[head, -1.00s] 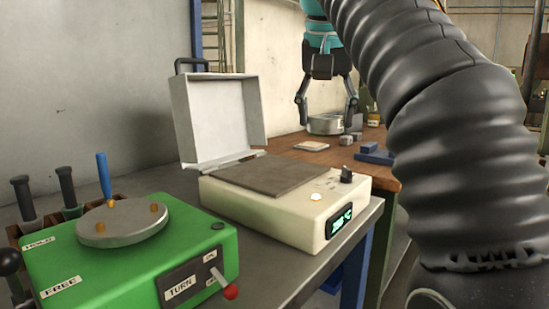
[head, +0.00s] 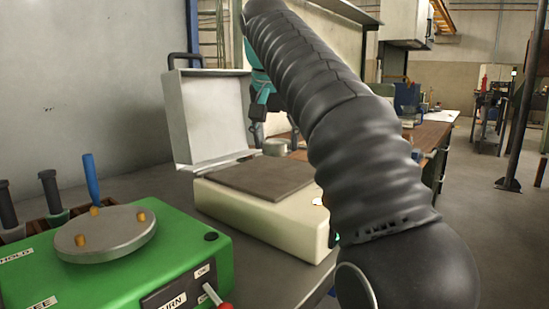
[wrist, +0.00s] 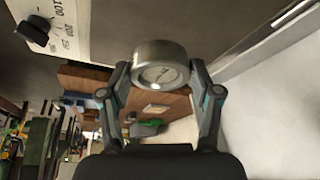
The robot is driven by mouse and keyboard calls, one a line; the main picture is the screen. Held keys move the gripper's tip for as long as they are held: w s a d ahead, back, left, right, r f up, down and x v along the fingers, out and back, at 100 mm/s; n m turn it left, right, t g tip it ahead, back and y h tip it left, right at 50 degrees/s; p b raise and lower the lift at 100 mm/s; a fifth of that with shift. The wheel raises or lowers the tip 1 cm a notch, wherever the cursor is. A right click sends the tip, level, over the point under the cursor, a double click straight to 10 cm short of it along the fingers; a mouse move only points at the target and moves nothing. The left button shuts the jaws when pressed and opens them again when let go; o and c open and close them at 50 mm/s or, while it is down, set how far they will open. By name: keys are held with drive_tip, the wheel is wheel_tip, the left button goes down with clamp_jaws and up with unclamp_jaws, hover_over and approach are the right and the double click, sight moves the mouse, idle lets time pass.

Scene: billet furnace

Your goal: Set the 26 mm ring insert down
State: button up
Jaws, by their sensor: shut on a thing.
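The ring insert (wrist: 160,64), a thick grey metal ring with a pale marked face, is held between the two fingertips of my gripper (wrist: 162,68) in the wrist view. In the head view, the grey ring (head: 275,147) shows low behind the heater, below my gripper's teal and dark finger; my arm hides the rest of the gripper. The cream heater (head: 265,222) has a dark flat top plate (head: 262,177) with nothing on it and a raised lid (head: 208,115). Its dial shows in the wrist view. The ring appears beyond the plate's far side; its height is unclear.
A green turning fixture (head: 190,255) with a round metal disc (head: 105,234) stands at front left, beside several upright tools in a rack. A wooden bench (head: 430,135) lies behind the heater. Open floor (head: 490,235) shows at right.

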sight(276, 156)
drive_tip(key=shift+f+b, duration=0.95)
drive_tip(key=shift+f, duration=1)
drive_tip(key=o, duration=1.6)
drive_tip(key=shift+f, duration=0.1)
drive_tip(key=shift+o, duration=0.2)
drive_tip(key=p+v, duration=0.2)
drive_tip(key=v, duration=0.3)
drive_tip(key=shift+w, duration=0.2)
drive_tip(key=shift+v, duration=1.35)
